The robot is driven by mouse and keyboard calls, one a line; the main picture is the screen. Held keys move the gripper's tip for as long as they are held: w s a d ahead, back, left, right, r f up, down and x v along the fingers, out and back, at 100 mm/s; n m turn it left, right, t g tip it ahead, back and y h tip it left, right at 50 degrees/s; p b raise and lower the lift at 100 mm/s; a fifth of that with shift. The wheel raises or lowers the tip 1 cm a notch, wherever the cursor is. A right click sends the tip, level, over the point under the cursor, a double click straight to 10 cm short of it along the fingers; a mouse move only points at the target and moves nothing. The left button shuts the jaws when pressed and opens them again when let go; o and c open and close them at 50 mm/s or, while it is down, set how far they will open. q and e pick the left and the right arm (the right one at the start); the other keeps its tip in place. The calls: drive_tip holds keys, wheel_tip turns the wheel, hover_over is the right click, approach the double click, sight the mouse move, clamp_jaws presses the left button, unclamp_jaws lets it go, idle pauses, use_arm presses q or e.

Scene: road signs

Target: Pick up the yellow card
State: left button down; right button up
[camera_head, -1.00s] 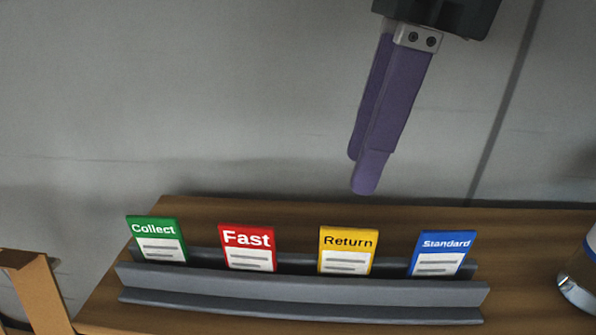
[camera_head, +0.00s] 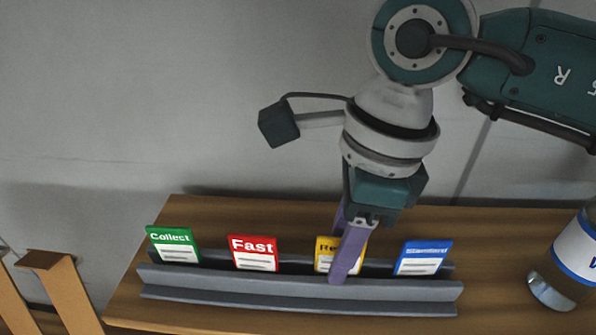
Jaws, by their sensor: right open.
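The yellow card (camera_head: 323,258), labelled "Return" in the earlier frame, stands upright in a grey card holder (camera_head: 300,296) on a wooden table. My right gripper (camera_head: 338,250) points down at the yellow card with purple fingers. One finger is in front of the card and hides its middle; the other is partly hidden behind or beside its top. The gripper is open, and I cannot tell whether the fingers touch the card. My left gripper is not in view.
A green "Collect" card (camera_head: 174,245) and a red "Fast" card (camera_head: 253,253) stand to the left in the holder. A blue "Standard" card (camera_head: 424,257) stands close to the right. A clear bottle (camera_head: 570,262) is at the right edge. A wooden frame (camera_head: 62,285) is at the left.

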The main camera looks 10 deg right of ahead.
clamp_jaws()
idle(0.7)
drive_tip(key=shift+r, duration=0.15)
drive_tip(key=shift+w+r, duration=0.1)
drive_tip(key=shift+r, duration=0.2)
wheel_tip(320, 180, up, 19)
drive_tip(key=b, duration=0.6)
